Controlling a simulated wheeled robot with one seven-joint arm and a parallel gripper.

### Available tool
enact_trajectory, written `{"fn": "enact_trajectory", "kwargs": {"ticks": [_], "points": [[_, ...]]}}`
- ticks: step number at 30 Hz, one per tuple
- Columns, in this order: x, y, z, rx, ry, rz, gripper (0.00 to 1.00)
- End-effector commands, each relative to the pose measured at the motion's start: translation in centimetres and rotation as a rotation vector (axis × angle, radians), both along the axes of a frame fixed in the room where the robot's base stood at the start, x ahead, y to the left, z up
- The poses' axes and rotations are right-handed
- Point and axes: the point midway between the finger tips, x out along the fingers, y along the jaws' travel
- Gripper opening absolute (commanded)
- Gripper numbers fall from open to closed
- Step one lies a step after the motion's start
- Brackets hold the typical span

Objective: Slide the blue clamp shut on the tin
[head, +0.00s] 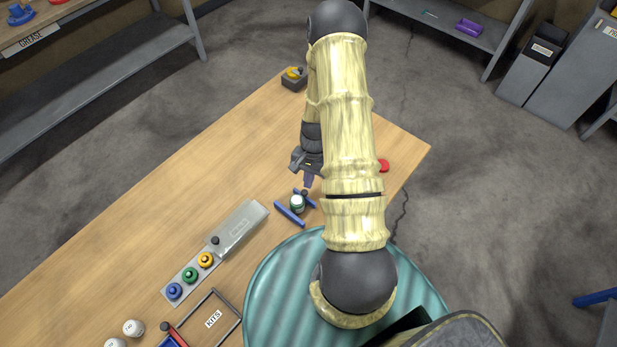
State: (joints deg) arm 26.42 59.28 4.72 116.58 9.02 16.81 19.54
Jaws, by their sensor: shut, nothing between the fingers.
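The blue clamp (288,214) lies on the wooden table, with one blue bar on the near left and another on the far right. A small tin (297,204) with a green side and a pale top stands between the two bars. It looks close to the right bar, with a gap on the left, but I cannot tell whether it touches. My gripper (307,184) is shut and empty, pointing down just behind the right bar, near a small dark knob there. Whether it touches the clamp is too small to tell.
A grey case (240,228) and a strip with blue, green and yellow knobs (190,275) lie to the left. A KITS tray (214,318) and white tins (133,328) are nearer. A red disc (384,166) shows right of my arm. The table's left middle is clear.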

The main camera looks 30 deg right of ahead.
Motion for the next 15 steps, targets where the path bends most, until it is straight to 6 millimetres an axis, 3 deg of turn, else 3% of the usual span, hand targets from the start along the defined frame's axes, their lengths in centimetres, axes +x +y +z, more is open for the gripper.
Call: {"fn": "enact_trajectory", "kwargs": {"ticks": [7,15], "points": [[-0.2,1.4,-0.1,0.0,-0.001,-0.001,0.0],[-0.4,1.3,0.0,0.001,0.002,-0.009,0.0]]}}
